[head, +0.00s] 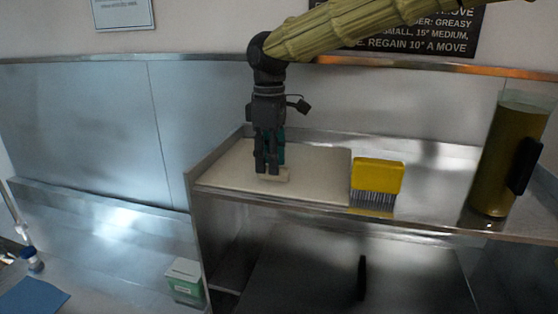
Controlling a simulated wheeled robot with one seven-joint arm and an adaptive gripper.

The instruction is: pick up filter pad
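My gripper (267,168) points straight down over a flat cream pad (322,171), which looks like the filter pad and lies on the steel shelf. The fingers look close together and touch or nearly touch the pale piece. Whether they are closed on it is not clear.
A yellow brush (377,176) with grey bristles stands right of the pad. A tall olive container (509,155) with a black handle stands at the shelf's right end. A white and green box (186,279) is below left. A steel wall backs the shelf.

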